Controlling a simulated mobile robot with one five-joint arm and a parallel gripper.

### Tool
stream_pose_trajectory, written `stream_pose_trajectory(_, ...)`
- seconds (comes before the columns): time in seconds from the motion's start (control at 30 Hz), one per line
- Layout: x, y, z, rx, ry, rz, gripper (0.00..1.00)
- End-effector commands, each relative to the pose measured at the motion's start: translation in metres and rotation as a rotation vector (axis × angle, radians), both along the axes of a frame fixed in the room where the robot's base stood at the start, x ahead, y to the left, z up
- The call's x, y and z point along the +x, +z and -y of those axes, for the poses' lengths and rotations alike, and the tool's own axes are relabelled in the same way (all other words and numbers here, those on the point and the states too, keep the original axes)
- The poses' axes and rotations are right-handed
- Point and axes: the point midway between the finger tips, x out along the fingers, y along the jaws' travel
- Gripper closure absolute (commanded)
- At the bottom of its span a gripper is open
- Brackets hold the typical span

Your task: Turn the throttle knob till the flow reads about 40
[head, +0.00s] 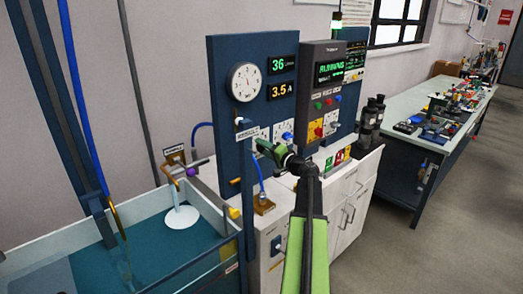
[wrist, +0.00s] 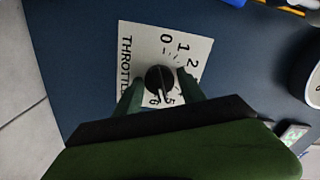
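The throttle knob (wrist: 160,79) is round and black with a white pointer line, on a white dial plate (wrist: 133,38) marked THROTTLE. Its pointer points down in the wrist view, between the 5 and 6 marks. My gripper (wrist: 160,84) has one green finger on each side of the knob, close against it, and looks shut on it. The flow display (head: 283,64) reads 36 in green. The display below it (head: 282,91) reads 3.5 A in amber.
A round white gauge (head: 244,82) is on the blue panel (head: 225,52). A grey control box (head: 332,75) shows RUNNING, with buttons below. A water tank (head: 190,270) stands at left. A cluttered bench (head: 410,150) stands at right, with bare floor in front.

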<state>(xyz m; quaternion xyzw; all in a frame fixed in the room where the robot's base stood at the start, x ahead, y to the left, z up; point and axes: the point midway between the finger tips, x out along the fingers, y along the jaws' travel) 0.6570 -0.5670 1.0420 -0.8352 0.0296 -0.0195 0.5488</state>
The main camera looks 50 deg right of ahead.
Motion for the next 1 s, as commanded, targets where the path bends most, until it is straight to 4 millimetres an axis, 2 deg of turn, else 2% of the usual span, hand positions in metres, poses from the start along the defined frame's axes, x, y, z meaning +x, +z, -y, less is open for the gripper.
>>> stream_pose_trajectory(0.07, -0.0002, -0.0001, 0.0001, 0.0, 0.0, 0.0, 0.65)
stream_pose_trajectory(0.33, -0.0005, -0.0001, 0.0003, 0.0, 0.0, 0.0, 1.0)
stream_pose_trajectory(0.47, -0.0006, -0.0003, 0.0005, 0.03, 0.0, 0.002, 1.0)
stream_pose_trajectory(0.7, -0.0009, -0.0012, 0.0009, 0.239, 0.0, 0.017, 1.0)
stream_pose_trajectory(1.0, -0.0011, -0.0012, 0.0011, 0.26, -0.001, 0.018, 1.0)
